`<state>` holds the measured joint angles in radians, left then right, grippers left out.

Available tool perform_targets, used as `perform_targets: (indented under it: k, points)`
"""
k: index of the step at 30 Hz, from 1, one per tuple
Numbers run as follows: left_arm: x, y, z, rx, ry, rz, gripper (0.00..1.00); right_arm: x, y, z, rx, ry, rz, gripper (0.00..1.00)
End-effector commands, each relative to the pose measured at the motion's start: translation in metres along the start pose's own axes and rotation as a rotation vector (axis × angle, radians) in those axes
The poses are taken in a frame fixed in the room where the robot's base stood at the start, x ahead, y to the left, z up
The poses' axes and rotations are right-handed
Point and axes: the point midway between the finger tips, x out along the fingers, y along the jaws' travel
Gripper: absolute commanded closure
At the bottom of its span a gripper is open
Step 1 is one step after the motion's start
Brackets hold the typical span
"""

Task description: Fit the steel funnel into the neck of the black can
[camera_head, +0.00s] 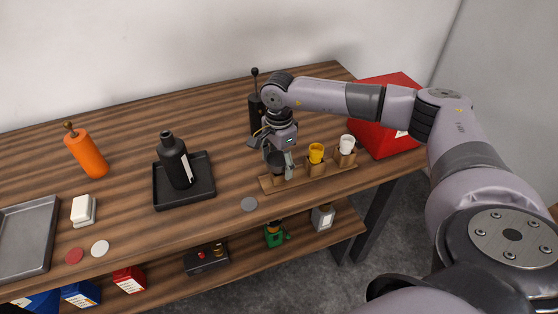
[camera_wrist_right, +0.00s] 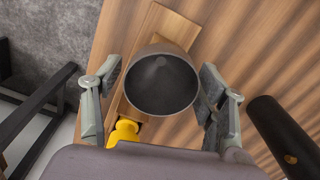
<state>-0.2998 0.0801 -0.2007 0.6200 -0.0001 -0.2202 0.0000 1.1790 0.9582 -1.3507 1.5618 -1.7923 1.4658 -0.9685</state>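The black can (camera_head: 172,158) stands upright with a narrow neck in a black tray (camera_head: 160,203) near the middle of the table. The steel funnel (camera_wrist_right: 161,85), dark grey with its wide mouth toward the wrist camera, is at the left end of a wooden rack (camera_head: 320,181). In the head view the funnel (camera_head: 275,164) is partly covered by my right gripper. My right gripper (camera_wrist_right: 160,100) is open, one finger on each side of the funnel, with a small gap showing at the left finger. The funnel's spout is hidden. My left gripper is out of view.
A yellow funnel (camera_head: 316,153) and a white one (camera_head: 346,144) stand in the same rack. A black pump-like item (camera_head: 255,115) stands behind my gripper, and a red box (camera_head: 385,135) is at right.

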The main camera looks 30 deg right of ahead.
Motion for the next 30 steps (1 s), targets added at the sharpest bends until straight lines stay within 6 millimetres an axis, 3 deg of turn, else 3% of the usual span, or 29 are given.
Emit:
perform_targets:
  k: [18,30]
  points:
    - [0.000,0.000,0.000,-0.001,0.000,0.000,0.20,0.000,0.000,0.000,0.000,0.000,0.000,0.77]
    - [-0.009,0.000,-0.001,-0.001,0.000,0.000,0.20,-0.015,0.000,0.000,0.001,0.000,-0.001,0.79]
